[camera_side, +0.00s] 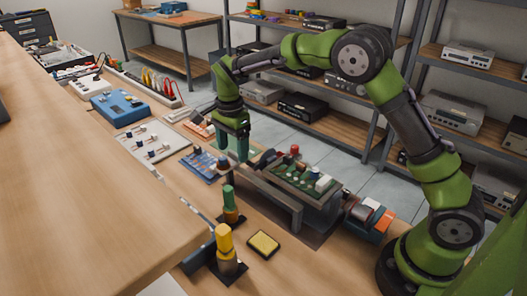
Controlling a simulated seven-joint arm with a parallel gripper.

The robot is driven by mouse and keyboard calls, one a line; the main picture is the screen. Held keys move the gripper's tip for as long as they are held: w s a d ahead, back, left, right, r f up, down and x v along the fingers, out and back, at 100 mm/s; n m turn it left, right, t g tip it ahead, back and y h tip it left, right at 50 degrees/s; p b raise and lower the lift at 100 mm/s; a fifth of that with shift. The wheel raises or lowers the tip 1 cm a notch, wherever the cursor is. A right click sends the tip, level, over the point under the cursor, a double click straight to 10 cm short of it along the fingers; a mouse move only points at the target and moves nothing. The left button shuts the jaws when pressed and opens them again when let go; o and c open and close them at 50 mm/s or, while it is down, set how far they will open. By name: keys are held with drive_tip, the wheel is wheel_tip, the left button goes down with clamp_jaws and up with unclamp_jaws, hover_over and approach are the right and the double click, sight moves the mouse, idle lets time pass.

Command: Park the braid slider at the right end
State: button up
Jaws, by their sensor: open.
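My gripper (236,157) points down at the far left end of a long grey bar (268,192). Its fingers are dark and green, and it appears open. The bar runs along the front of a dark stand that carries a green circuit board (303,179) with red, white and blue parts. I cannot make out a separate braid slider; it may be small or hidden behind my gripper at the bar's far end. Whether my fingers touch anything there cannot be told.
A green-handled tool (229,199) and a yellow-handled tool (225,240) stand upright in front of the bar. A yellow sponge (263,243) lies nearby. A blue board (204,163) lies left of my gripper. An orange-and-grey box (371,218) sits right of the stand.

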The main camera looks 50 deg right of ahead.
sight(232, 151)
wheel_tip(232, 151, up, 16)
idle(0.3)
drive_tip(key=s+d+f+n+t+y, duration=0.1)
drive_tip(key=s+n+t, duration=0.2)
drive_tip(key=s+n, duration=0.4)
drive_tip(key=s+d+f+n+t+y, duration=0.1)
drive_tip(key=s+n+t, duration=0.3)
drive_tip(key=s, duration=1.5)
drive_tip(key=n, duration=0.3)
drive_tip(key=shift+s+f, duration=0.4)
